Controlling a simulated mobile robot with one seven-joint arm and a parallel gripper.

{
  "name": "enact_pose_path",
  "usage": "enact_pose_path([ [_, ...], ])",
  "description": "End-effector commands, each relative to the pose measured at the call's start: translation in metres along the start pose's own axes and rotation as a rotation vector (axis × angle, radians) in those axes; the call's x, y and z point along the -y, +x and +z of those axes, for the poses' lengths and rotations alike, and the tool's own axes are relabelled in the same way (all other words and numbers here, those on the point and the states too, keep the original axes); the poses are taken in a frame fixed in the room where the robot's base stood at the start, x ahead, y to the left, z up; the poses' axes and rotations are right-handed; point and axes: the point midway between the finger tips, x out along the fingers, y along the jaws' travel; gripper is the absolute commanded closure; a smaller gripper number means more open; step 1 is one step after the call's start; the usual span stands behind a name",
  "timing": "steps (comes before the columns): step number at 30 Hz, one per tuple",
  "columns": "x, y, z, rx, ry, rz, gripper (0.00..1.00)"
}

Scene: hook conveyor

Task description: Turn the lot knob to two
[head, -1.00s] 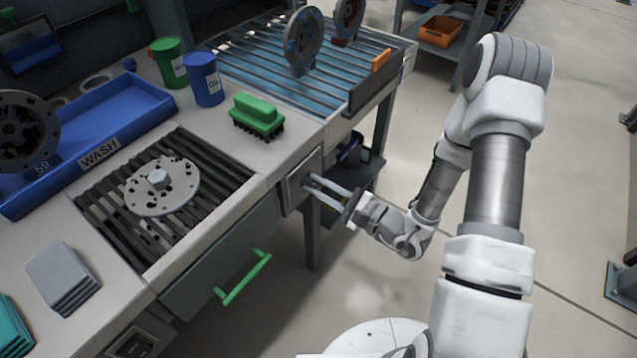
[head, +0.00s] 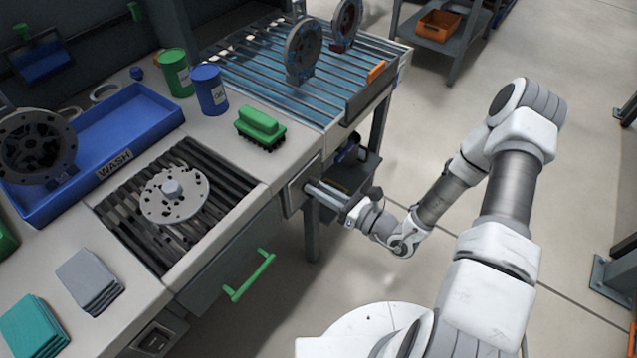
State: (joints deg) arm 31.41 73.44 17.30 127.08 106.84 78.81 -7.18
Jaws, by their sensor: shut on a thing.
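A small grey-framed panel (head: 297,187) is set in the front of the bench, right of the drawer with the green handle. My gripper (head: 309,185) reaches this panel from the right, with its two long fingers pointing left into it. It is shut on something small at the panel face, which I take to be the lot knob. The knob is hidden by the fingertips and too small to make out. Its number marks and pointer cannot be read from here.
The green drawer handle (head: 249,276) sticks out left of my gripper. Above on the bench are a green brush (head: 260,122), a blue can (head: 209,90) and a blue wash tray (head: 150,104).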

Motion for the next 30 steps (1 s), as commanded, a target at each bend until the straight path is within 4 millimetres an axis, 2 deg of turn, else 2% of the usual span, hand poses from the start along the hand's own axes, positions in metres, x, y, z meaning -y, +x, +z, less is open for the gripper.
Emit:
enact_pose_path([
  [6,0.0006,-0.0008,0.0021,-0.001,0.197,-0.002,1.0],
  [15,0.0019,-0.0006,0.0005,-0.001,0.403,-0.002,1.0],
  [30,0.0025,-0.0007,-0.0017,-0.002,0.524,0.0,1.0],
])
